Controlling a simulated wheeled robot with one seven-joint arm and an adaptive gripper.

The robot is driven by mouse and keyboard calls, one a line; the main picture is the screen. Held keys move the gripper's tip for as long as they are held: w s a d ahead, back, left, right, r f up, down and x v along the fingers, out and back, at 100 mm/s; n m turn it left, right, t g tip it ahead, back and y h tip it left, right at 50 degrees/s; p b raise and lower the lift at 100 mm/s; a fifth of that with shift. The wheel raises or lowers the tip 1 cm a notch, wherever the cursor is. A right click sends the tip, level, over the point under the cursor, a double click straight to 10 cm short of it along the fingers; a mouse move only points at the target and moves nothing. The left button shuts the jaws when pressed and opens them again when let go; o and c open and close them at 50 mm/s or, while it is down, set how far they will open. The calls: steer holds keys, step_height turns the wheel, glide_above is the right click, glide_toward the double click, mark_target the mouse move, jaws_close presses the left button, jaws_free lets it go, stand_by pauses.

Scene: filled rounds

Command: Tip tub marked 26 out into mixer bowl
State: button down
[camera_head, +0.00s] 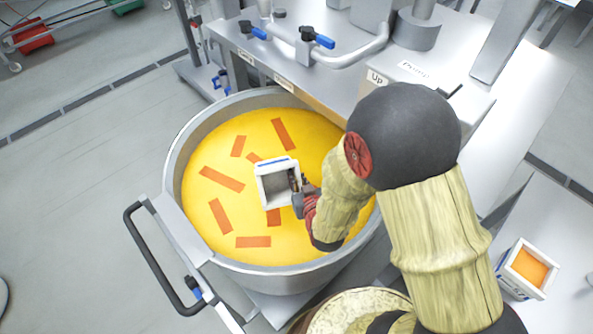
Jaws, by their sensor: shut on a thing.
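My gripper (299,191) is shut on the right wall of a small white square tub (262,193). The tub is held over the mixer bowl (172,165), a large round steel bowl with yellow contents. The tub's opening faces the camera, its inside looks grey, and I see nothing in it. How far it is tilted I cannot tell. No number is readable on it. Several orange strips (222,179) lie on the yellow surface around and partly behind the tub. My arm hides the right part of the bowl.
Another white tub (506,272) with orange contents stands on a pale table at the right. The steel mixer frame with blue-tipped levers (318,38) stands behind the bowl. A black handle (150,262) sticks out at the bowl's front left.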

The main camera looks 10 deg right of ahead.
mark_target(297, 167)
steer(key=shift+w+g+h+p, duration=0.2)
steer(key=shift+g+p, duration=0.8)
steer(key=shift+p, duration=1.4)
steer(key=shift+w+g+h+p, duration=0.15)
steer(key=shift+g+p, duration=0.85)
steer(key=shift+p, duration=1.35)
steer(key=r+g+p, duration=0.1)
steer(key=p, duration=0.2)
steer(key=g+p, duration=0.2)
steer(key=p, duration=0.2)
steer(key=shift+r+h, duration=0.25)
steer(key=shift+r, duration=0.1)
steer(key=g+p, duration=0.1)
steer(key=p, duration=0.2)
steer(key=shift+s+r+g, duration=0.25)
steer(key=shift+r+g, duration=0.15)
steer(key=g+p, duration=0.1)
steer(key=p, duration=0.3)
steer(key=shift+s+r+p, duration=0.15)
steer(key=shift+r+p, duration=0.15)
steer(key=shift+r, duration=0.1)
steer(key=shift+p, duration=0.55)
steer(key=g+p, duration=0.1)
steer(key=p, duration=0.2)
steer(key=shift+r, duration=0.2)
steer(key=p, duration=0.2)
steer(key=shift+s+p, duration=0.15)
steer(key=shift+p, duration=0.15)
steer(key=shift+f, duration=0.1)
